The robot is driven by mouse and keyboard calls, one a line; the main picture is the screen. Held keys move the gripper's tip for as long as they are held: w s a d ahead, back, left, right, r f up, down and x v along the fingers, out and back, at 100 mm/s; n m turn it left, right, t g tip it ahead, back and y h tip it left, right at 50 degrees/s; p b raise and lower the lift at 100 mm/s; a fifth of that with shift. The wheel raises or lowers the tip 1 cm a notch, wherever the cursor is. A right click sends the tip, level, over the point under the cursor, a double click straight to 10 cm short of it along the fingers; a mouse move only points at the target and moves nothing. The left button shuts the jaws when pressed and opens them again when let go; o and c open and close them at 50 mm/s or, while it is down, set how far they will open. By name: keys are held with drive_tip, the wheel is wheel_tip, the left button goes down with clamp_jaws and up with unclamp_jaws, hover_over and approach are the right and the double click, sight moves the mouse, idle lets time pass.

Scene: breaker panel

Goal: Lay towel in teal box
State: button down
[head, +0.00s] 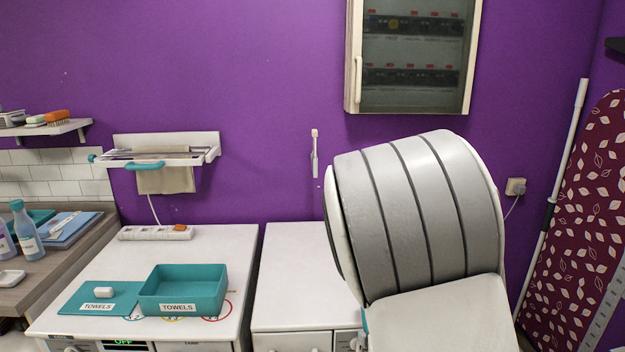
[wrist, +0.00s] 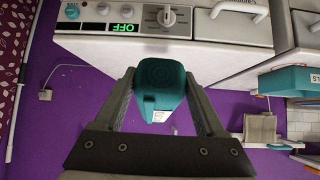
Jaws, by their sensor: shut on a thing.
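A beige towel (head: 166,179) hangs over the white wall rack at the left of the head view; it also shows upside down in the wrist view (wrist: 260,127). The open teal box (head: 183,303) labelled TOWELS stands on the left white machine and looks empty. Part of it shows at the right of the wrist view (wrist: 288,82). My gripper (wrist: 160,95) is shut on a rounded teal thing (wrist: 161,75), whose kind I cannot tell. It is away from both towel and box, before the wall near a machine panel. My arm hides it in the head view.
A white power strip (head: 155,233) lies behind. The rack (head: 195,157) has a teal handle. A breaker cabinet (head: 412,55) hangs above my arm. The middle machine top (head: 300,260) is clear.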

drive_tip(key=shift+r+p, duration=1.75)
drive_tip(key=shift+r, duration=0.8)
drive_tip(key=shift+w, duration=0.1)
